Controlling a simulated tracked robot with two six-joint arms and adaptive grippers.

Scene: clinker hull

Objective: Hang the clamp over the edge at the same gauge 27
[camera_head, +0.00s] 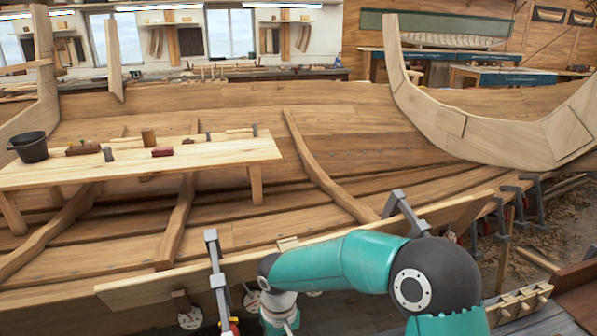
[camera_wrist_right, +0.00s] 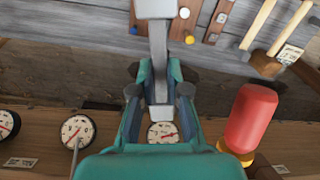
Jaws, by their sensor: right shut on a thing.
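My right gripper (camera_wrist_right: 159,94) is shut on the grey bar of a clamp (camera_wrist_right: 158,45) in the right wrist view. The clamp's red handle (camera_wrist_right: 251,118) with a yellow collar shows to the right of the fingers. In the head view the clamp (camera_head: 215,262) stands nearly upright in front of the long plank (camera_head: 145,290), its top above the plank's upper edge. I cannot tell whether it touches the plank. Another grey clamp (camera_head: 405,212) sits at that edge farther right. Round dial gauges (camera_wrist_right: 76,130) line the plank; their readings are too small to tell. My left gripper is out of view.
A wooden bench (camera_head: 230,153) with a black bucket (camera_head: 30,147) and small tools stands at left inside the hull. Several clamps (camera_head: 535,205) hang along the right edge. Hammers (camera_wrist_right: 262,25) and other tools lie beyond the gripper in the wrist view.

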